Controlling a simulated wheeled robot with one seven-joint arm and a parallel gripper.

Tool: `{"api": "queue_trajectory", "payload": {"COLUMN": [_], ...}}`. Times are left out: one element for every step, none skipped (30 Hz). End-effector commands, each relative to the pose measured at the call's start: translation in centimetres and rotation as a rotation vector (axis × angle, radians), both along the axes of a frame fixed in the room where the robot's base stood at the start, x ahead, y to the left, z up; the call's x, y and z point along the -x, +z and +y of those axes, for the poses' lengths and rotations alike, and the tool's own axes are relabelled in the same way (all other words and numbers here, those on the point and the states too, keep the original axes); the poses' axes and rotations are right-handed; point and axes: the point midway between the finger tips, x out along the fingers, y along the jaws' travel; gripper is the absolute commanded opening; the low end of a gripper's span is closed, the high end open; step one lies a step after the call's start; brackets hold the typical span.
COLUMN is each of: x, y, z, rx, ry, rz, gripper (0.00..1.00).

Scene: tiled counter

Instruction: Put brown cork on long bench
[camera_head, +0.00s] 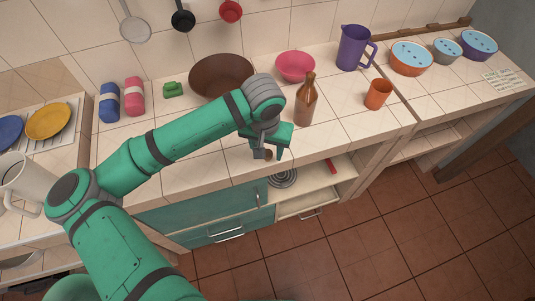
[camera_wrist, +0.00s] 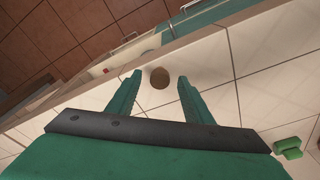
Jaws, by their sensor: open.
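The brown cork (camera_wrist: 159,77) is a small round piece on the pale tiled counter near its front edge. In the head view it shows only partly, between my fingers. My gripper (camera_head: 268,156) points down at the front edge of the counter. It is open, with one finger on each side of the cork; in the wrist view (camera_wrist: 159,82) gaps show between the cork and both fingers. The long tiled counter (camera_head: 345,108) runs across the middle; no label marks it as the long bench.
A brown bottle (camera_head: 306,102) stands right of my gripper, with an orange cup (camera_head: 378,95) further right. A dark brown bowl (camera_head: 221,74), pink bowl (camera_head: 295,66) and purple jug (camera_head: 353,48) stand behind. A green object (camera_head: 173,90) lies left. Open shelves are below.

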Motion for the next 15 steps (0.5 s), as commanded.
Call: {"api": "queue_trajectory", "payload": {"x": [0.0, 0.01, 0.01, 0.01, 0.01, 0.01, 0.02, 0.02, 0.02, 0.02, 0.02, 0.02, 0.02, 0.02, 0.02], "y": [0.01, 0.02, 0.02, 0.02, 0.03, 0.03, 0.03, 0.03, 0.04, 0.04, 0.04, 0.04, 0.04, 0.04, 0.04], "z": [0.0, -0.01, -0.01, -0.01, -0.01, -0.01, -0.02, -0.02, -0.02, -0.02, -0.02, -0.02, -0.02, -0.02, -0.02], "rx": [0.0, 0.0, 0.0, 0.0, 0.0, 0.0, 0.0, 0.0, 0.0, 0.0, 0.0, 0.0, 0.0, 0.0, 0.0], "ry": [0.0, 0.0, 0.0, 0.0, 0.0, 0.0, 0.0, 0.0, 0.0, 0.0, 0.0, 0.0, 0.0, 0.0, 0.0], "rz": [0.0, 0.0, 0.0, 0.0, 0.0, 0.0, 0.0, 0.0, 0.0, 0.0, 0.0, 0.0, 0.0, 0.0, 0.0], "gripper": [0.46, 0.46, 0.37, 0.3, 0.22, 0.13, 0.06, 0.03, 0.03, 0.03, 0.03, 0.0, 0.0, 0.0, 0.0]}}
